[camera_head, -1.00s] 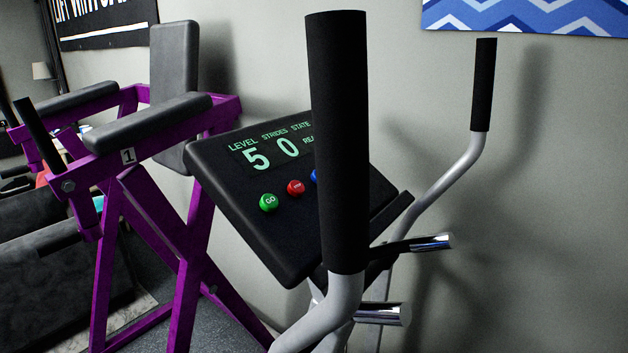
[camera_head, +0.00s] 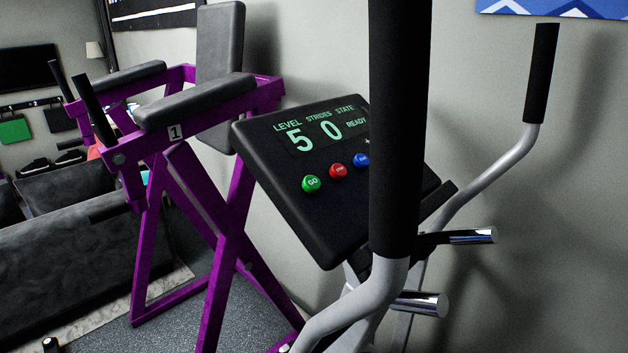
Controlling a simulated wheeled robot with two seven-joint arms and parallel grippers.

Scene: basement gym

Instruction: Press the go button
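The green go button (camera_head: 312,184) is on the sloped black console (camera_head: 290,215) of an elliptical machine, marked GO. A red button (camera_head: 338,171) and a blue button (camera_head: 361,160) sit in a row to its right. The console display (camera_head: 322,130) reads level 5, strides 0, state READY. The near handle hides the right part of the console. Neither of my grippers is clearly in view.
The near upright handle (camera_head: 400,130) stands in front of the console's right side. A far handle (camera_head: 541,75) is by the wall. A purple gym frame (camera_head: 225,240) with grey pads stands left. A dark sofa (camera_head: 70,260) is at far left.

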